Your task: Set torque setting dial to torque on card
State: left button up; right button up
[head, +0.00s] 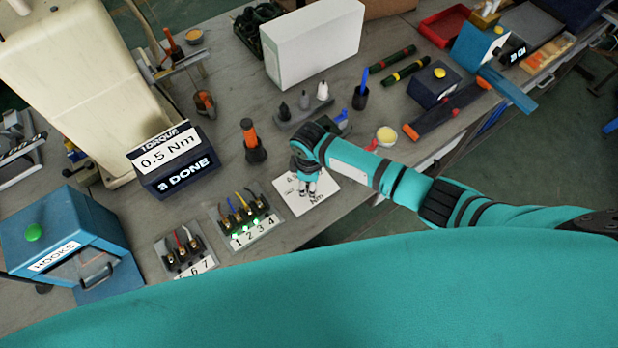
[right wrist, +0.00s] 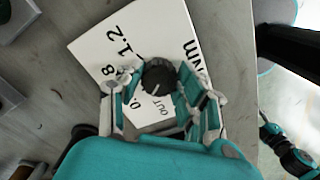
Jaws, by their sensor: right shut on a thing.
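The torque dial is a round black knob (right wrist: 158,76) with a white pointer line, on a white plate (right wrist: 95,45) printed with 0.8, 1.2, "OUT" and "Nm". In the right wrist view the line points to the lower left, but its exact setting is unclear. My right gripper (right wrist: 157,84) has its fingers on both sides of the knob and is shut on it. In the head view the gripper (head: 306,185) hides the knob on the plate (head: 323,198). The card (head: 168,152) reads "TORQUE 0.5 Nm". My left gripper is not in view.
A dark box (head: 180,176) reading "3 DONE" stands below the card. Sockets with coloured wires stand in a numbered holder (head: 262,229) and another holder (head: 203,266), left of the plate. An orange-handled screwdriver (head: 249,132) stands behind. The table edge is close at the right.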

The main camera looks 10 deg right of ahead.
jog(key=shift+r+m+p, duration=0.1)
jog(key=shift+m+p, duration=0.55)
jog(key=shift+m, duration=0.45)
jog(key=o, duration=1.1)
jog(key=shift+o, duration=0.2)
notch_tip(320, 180, up, 12)
